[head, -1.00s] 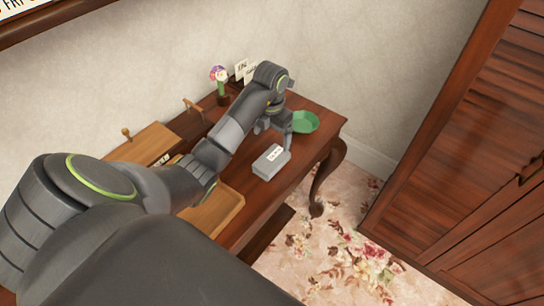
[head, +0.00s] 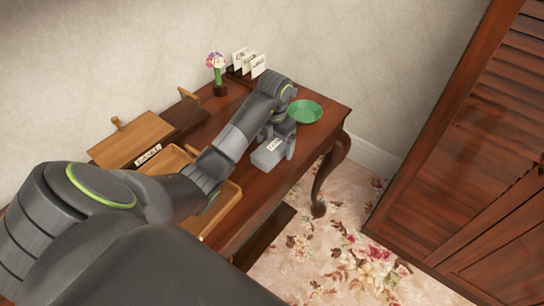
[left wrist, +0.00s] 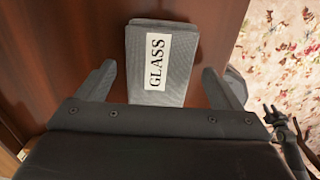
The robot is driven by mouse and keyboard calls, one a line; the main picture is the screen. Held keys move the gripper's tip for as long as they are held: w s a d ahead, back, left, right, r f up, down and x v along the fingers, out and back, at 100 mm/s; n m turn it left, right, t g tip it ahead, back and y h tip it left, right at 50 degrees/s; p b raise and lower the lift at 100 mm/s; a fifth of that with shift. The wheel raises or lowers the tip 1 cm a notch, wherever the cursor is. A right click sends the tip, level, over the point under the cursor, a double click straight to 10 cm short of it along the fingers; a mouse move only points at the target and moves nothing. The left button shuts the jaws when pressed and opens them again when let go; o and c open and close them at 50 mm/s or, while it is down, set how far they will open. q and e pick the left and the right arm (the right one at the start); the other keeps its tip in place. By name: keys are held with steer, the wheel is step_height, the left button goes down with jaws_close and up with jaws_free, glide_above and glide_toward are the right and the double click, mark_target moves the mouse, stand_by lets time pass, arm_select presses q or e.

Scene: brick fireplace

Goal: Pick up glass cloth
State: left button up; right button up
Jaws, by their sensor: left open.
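The glass cloth (left wrist: 178,82) is a folded grey cloth with a white label reading "GLASS". It lies on the wooden table (head: 322,138) near its front edge, and in the head view the cloth (head: 268,156) is partly hidden by my gripper. My left gripper (head: 281,142) is right at the cloth. In the left wrist view its two open fingers (left wrist: 158,78) stand on either side of the cloth's near part, with gaps between. Nothing is held.
A green bowl (head: 305,111) stands behind the gripper. A flower vase (head: 219,80) and a rack of cards (head: 248,66) are at the back. A wooden box (head: 132,138) and a tray (head: 225,207) are left. A louvered wooden cabinet (head: 470,170) stands right.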

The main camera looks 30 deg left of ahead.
mark_target(274, 146)
arm_select(q)
steer(key=shift+f, duration=0.9)
arm_select(e)
steer(key=shift+w+f, duration=0.1)
steer(key=shift+f, duration=0.2)
arm_select(q)
steer(key=shift+r, duration=0.1)
steer(key=c, duration=1.1)
arm_select(e)
steer(key=shift+a, duration=0.2)
arm_select(q)
steer(key=shift+o, duration=0.2)
